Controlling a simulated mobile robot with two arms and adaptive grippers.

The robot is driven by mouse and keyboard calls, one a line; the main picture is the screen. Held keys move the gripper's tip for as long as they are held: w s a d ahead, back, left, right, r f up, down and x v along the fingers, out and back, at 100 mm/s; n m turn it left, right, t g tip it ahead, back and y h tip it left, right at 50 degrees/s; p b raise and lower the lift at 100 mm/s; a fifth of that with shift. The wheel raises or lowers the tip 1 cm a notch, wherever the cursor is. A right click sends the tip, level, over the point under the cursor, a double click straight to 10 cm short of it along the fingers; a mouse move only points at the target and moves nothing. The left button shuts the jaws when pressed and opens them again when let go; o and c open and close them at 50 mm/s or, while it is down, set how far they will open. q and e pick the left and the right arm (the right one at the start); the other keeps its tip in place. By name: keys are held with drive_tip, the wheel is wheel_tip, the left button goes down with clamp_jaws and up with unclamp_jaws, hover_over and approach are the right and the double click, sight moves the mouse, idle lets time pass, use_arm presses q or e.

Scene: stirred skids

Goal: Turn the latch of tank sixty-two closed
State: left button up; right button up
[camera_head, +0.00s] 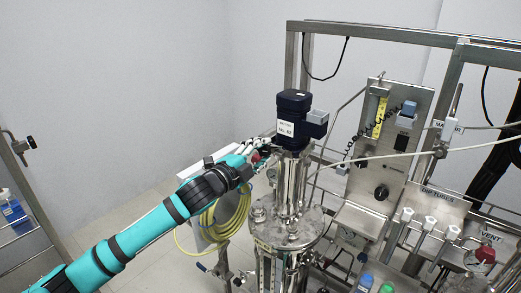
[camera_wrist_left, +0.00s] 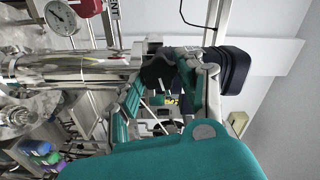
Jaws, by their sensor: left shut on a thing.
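The tank (camera_head: 287,235) is a steel vessel with a round lid, a steel neck and a dark motor head (camera_head: 293,105) on top. The label (camera_head: 287,128) on the motor head is too small to read surely. My left gripper (camera_head: 262,151) reaches in from the left and is shut at the left side of the neck, just below the motor head. In the left wrist view the gripper (camera_wrist_left: 165,78) closes beside the steel neck (camera_wrist_left: 75,66) and the motor head (camera_wrist_left: 228,70). My right gripper is not in view.
A coiled yellow-green hose (camera_head: 226,218) hangs left of the tank, below my arm. A steel panel (camera_head: 385,150) with gauges and valves stands to the right, inside a steel frame (camera_head: 400,32). A blue bottle (camera_head: 13,212) stands on a rack at far left. Floor at left is clear.

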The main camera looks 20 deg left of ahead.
use_arm(q)
drive_tip(key=shift+f+m+p, duration=0.1)
drive_tip(key=shift+m+p, duration=0.35)
drive_tip(key=shift+m, duration=1.05)
drive_tip(key=o, duration=1.1)
drive_tip(key=v, duration=1.2)
